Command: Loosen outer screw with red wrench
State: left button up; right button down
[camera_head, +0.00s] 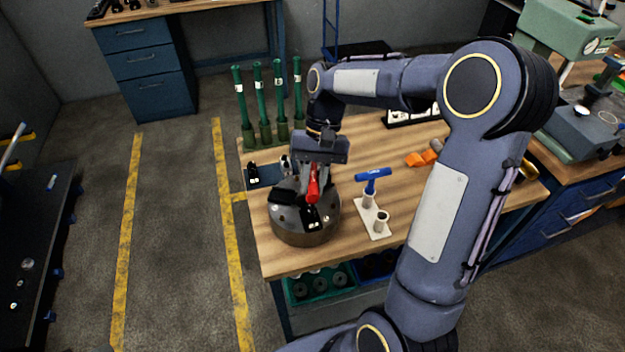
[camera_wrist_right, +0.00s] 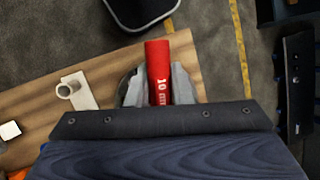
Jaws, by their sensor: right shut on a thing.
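My right gripper (camera_head: 313,180) is shut on the red wrench (camera_head: 313,190), over a round dark metal chuck (camera_head: 292,228) on the wooden table. In the right wrist view the red handle (camera_wrist_right: 157,75), marked with a 10, sits between the two grey fingers (camera_wrist_right: 158,88). The wrench stands roughly upright over the chuck's top. Whether its tip sits in a screw cannot be told, as the gripper hides part of the chuck face. The outer screw is too small to make out. My left gripper is not in view.
A blue T-handled wrench (camera_head: 372,178) stands in a white holder (camera_head: 379,234) right of the chuck; the holder's front socket is empty. Several green-handled tools (camera_head: 259,100) stand at the table's back left. Orange pieces (camera_head: 422,158) lie further right. Bare wood (camera_head: 345,258) shows near the front edge.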

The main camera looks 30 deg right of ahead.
jog(key=shift+f, duration=0.1)
jog(key=shift+d+n+g+h, duration=0.1)
jog(key=shift+n+g+h, duration=0.2)
jog(key=shift+n, duration=0.8)
jog(key=shift+m, duration=0.8)
jog(key=shift+r, duration=2.6)
